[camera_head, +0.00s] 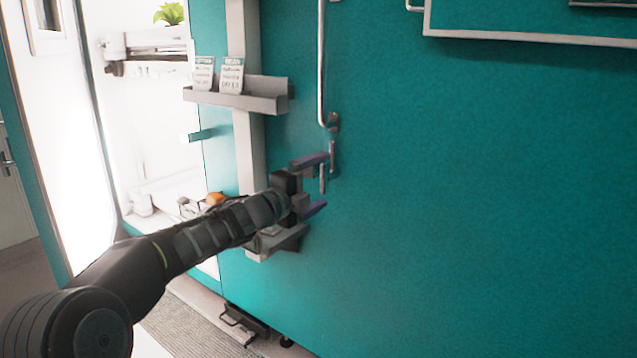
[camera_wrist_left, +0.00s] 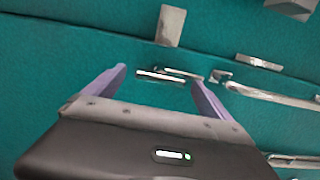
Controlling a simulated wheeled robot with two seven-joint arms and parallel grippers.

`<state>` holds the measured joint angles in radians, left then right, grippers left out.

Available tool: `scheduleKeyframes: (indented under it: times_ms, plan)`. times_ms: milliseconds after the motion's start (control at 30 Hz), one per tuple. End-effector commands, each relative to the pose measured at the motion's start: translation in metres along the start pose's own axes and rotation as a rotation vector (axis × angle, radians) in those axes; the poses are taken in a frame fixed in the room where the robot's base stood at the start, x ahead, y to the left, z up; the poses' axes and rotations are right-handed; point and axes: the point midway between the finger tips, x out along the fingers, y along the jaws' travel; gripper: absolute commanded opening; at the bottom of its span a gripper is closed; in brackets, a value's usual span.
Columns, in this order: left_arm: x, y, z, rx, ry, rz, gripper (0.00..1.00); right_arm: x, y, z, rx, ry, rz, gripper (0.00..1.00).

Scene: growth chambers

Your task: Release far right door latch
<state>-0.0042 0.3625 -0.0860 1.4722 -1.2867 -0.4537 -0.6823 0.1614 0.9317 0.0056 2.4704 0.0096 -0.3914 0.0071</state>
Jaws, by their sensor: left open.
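The latch (camera_head: 323,178) is a short metal handle on the teal door (camera_head: 450,200), just below the lower end of a long vertical metal bar (camera_head: 321,65). My left gripper (camera_head: 318,183) is at the latch, with its two purple fingers apart, one above and one below it. In the left wrist view the latch (camera_wrist_left: 160,76) lies across the gap between the open fingertips of the left gripper (camera_wrist_left: 158,78). I cannot tell whether a finger touches it. My right gripper is not in view.
A grey shelf (camera_head: 240,100) with two labelled cards is fixed to the left of the latch. A lit open chamber (camera_head: 150,130) with shelves and a green plant (camera_head: 170,13) stands at far left. The teal surface right of the latch is bare.

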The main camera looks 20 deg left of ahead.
Motion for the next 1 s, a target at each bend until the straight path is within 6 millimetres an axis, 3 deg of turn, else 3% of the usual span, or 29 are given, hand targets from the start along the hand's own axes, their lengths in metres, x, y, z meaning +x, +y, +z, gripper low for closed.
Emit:
scheduleKeyframes:
  times_ms: [500,1000]
  plan:
    - [-0.071,0.0,0.001,0.001,-0.002,0.0,0.95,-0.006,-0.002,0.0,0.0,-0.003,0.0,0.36]
    - [-0.074,0.0,0.0,-0.002,0.0,0.0,0.95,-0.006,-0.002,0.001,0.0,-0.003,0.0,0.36]
